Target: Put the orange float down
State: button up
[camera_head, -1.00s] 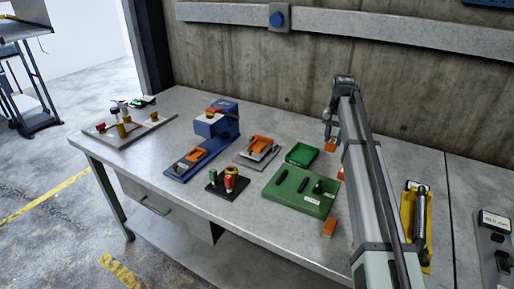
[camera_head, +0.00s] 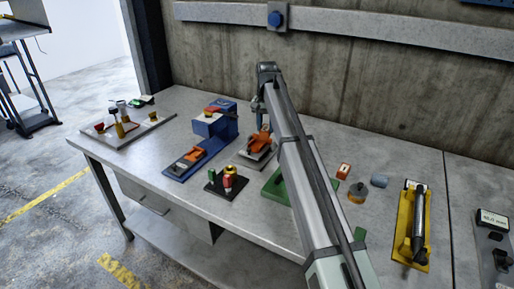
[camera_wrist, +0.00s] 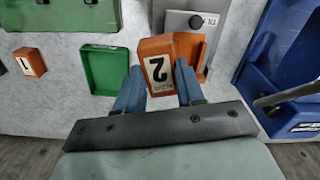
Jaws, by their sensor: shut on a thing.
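I cannot tell whether float and bracket touch. In the head view my gripper (camera_head: 259,108) is above this fixture, and the float blends with the orange bracket there.
A green tray (camera_wrist: 106,68) and an orange block labelled "1" (camera_wrist: 30,62) lie left of the float in the wrist view. A blue press (camera_head: 218,130) stands left of my gripper in the head view. My arm hides much of the green board (camera_head: 272,188).

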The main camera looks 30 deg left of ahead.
jog(key=shift+w+a+m, duration=1.4)
jog(key=shift+a, duration=1.25)
jog(key=shift+f, duration=4.15)
jog(key=shift+f, duration=0.1)
jog(key=o, duration=1.1)
notch_tip(320, 180, up, 12)
jog(key=shift+r, duration=0.1)
